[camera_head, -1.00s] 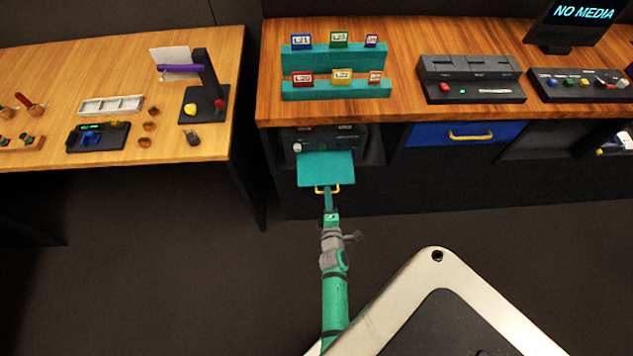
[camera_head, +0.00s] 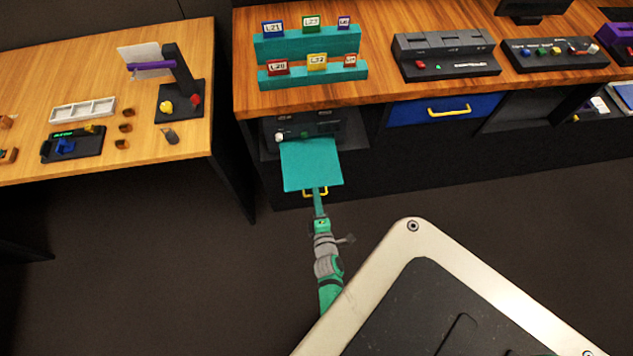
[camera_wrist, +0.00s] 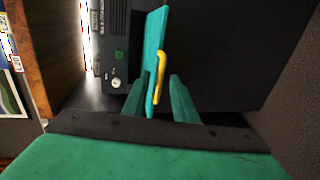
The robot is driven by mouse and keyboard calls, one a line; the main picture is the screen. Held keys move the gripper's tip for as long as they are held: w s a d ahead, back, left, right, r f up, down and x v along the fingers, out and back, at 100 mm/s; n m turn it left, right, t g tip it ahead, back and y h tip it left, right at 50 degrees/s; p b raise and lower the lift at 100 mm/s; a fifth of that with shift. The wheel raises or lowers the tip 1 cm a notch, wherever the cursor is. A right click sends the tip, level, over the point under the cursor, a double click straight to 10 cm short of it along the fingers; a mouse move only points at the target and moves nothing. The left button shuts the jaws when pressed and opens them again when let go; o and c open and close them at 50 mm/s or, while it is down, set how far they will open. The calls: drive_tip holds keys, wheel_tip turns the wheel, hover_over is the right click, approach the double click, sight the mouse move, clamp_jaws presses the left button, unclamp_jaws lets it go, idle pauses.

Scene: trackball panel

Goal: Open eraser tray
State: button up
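The eraser tray (camera_head: 311,163) is a flat teal panel that sticks out from the dark compartment under the right counter, below the teal label stand. A yellow handle (camera_head: 325,191) is at its front edge. My gripper (camera_head: 317,196) is at this handle, reaching in from below. In the wrist view, the tray (camera_wrist: 155,45) is seen almost edge-on. The exact contact is hard to see.
A dark device with knobs (camera_head: 300,130) sits in the compartment above the tray. A blue drawer with a yellow handle (camera_head: 448,111) is to the right. A wooden table (camera_head: 190,150) stands to the left. The floor (camera_head: 180,270) in front is clear.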

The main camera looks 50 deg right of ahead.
drive_tip(key=v, duration=1)
drive_tip(key=shift+s+a, duration=0.25)
drive_tip(key=shift+s, duration=0.05)
drive_tip(key=shift+r, duration=0.1)
idle(0.3)
drive_tip(key=s+a+r+m+t+y, duration=0.1)
drive_tip(key=s+a+r+m+y, duration=0.1)
drive_tip(key=a+r, duration=0.6)
drive_tip(key=s+a+r+m+t+y, duration=0.1)
drive_tip(key=s+a+r+m+y, duration=0.2)
drive_tip(key=a+r, duration=0.5)
drive_tip(key=s+a+r+m+t+y, duration=0.1)
drive_tip(key=s+a+r+m+y, duration=0.2)
drive_tip(key=a+r, duration=0.5)
drive_tip(key=a+m+y, duration=0.1)
drive_tip(key=a+y, duration=0.1)
drive_tip(key=a, duration=0.1)
drive_tip(key=shift+s+r+m+t, duration=0.2)
drive_tip(key=shift+r+m+t, duration=0.1)
drive_tip(key=shift+m, duration=0.1)
